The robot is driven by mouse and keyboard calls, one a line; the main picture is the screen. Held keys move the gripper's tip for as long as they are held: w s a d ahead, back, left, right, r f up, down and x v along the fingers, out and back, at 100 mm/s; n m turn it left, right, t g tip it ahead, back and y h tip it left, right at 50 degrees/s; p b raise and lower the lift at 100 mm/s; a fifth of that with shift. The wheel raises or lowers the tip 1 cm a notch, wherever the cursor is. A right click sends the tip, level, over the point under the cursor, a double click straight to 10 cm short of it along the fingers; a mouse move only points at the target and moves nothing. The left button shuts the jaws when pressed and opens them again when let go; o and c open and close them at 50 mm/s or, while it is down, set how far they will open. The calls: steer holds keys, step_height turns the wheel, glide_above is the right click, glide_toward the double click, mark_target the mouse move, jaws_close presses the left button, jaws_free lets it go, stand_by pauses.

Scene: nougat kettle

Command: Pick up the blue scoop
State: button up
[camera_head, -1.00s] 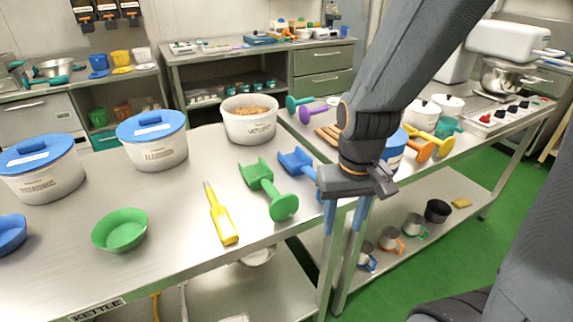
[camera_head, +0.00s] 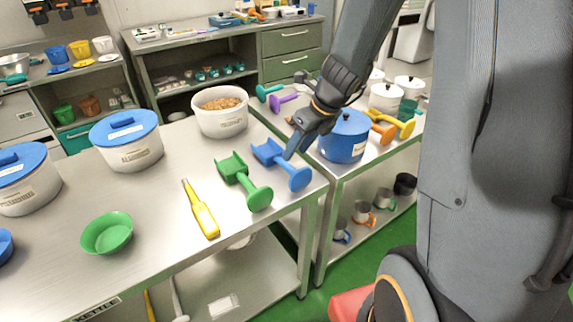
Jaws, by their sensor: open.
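The blue scoop (camera_head: 283,166) lies on the steel table near its right edge, with its open head towards the back left and its round handle end towards the front right. My gripper (camera_head: 291,153) is just above and behind the scoop, its fingertips pointing down beside the scoop's middle in the picture. It is open and holds nothing. One finger hides much of the other, and I cannot tell whether the fingertips touch the scoop.
A green scoop (camera_head: 244,182) lies close to the left of the blue one. A yellow tool (camera_head: 201,210) and green bowl (camera_head: 107,234) are further left. A white tub (camera_head: 221,115) stands behind. A blue pot (camera_head: 344,138) stands close right of my gripper.

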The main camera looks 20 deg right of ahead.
steer(key=w+f, duration=0.1)
steer(key=f, duration=0.1)
steer(key=w+a+f+m, duration=0.1)
steer(key=f, duration=0.1)
steer(key=w+a+f+m, duration=0.1)
steer(key=f, duration=0.2)
steer(key=shift+w, duration=0.15)
jaws_close()
stand_by(0.3)
step_height(320, 180, up, 15)
steer(key=p, duration=0.7)
stand_by(0.4)
